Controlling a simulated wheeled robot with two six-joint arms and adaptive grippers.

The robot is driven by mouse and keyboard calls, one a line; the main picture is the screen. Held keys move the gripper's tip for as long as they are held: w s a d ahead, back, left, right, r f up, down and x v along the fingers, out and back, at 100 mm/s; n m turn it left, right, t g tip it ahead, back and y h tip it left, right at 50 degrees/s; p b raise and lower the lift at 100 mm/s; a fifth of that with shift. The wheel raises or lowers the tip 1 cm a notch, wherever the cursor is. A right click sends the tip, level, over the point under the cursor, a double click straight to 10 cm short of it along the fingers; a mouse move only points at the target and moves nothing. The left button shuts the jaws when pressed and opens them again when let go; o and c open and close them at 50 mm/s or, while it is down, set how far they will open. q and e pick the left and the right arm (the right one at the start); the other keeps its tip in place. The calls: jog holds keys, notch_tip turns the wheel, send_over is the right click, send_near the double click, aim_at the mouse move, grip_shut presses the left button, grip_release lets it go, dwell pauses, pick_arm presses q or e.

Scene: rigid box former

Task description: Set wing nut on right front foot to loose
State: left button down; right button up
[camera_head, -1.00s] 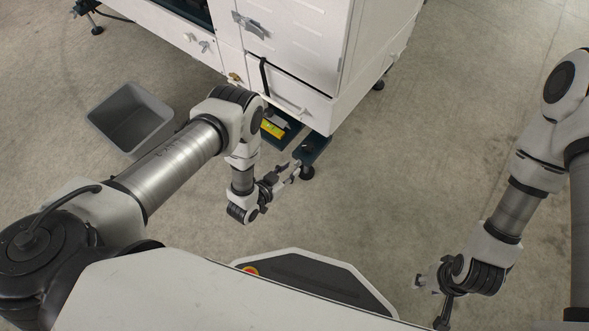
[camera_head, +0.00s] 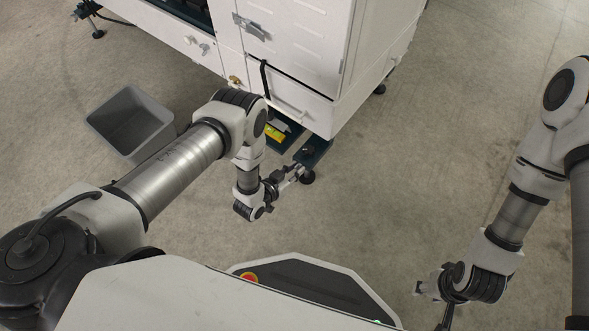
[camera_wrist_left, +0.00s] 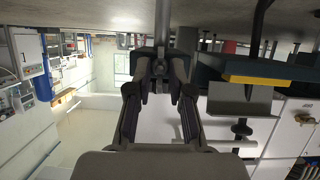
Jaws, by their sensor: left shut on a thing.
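The right front foot (camera_head: 307,178) is a dark round pad under the white machine's dark green corner bracket (camera_head: 312,151). My left gripper (camera_head: 297,170) is at this foot, low above the floor. In the left wrist view, which shows the room upside down, the two fingers of my left gripper (camera_wrist_left: 163,78) close around a small part on the foot's stem (camera_wrist_left: 162,25), just at the bracket. The wing nut is mostly hidden between the fingers, so its setting cannot be read. My right gripper (camera_head: 431,300) is far from the machine, at the lower right; its finger gap is unclear.
The white machine (camera_head: 300,45) fills the top middle. A grey bin (camera_head: 130,122) stands on the floor to the left. A yellow level (camera_head: 274,135) lies by the machine's lower edge. The floor (camera_head: 430,150) right of the machine is clear.

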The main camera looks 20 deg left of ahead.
pick_arm(q)
jog(key=shift+w+a+f+n+t+h+b, duration=0.1)
jog(key=shift+a+f+n+t+h+b, duration=0.1)
jog(key=shift+n+h+b, duration=1.45)
jog(key=shift+a+f+n+t+h+b, duration=0.15)
jog(key=shift+n+h+b, duration=0.75)
jog(key=shift+n+b, duration=1.6)
jog(key=shift+w+a+f+n+t+h+b, duration=0.2)
jog(key=shift+n+h+b, duration=1)
jog(key=shift+n, duration=1.75)
jog(key=shift+s+d, duration=0.15)
jog(key=c, duration=1.3)
grip_release()
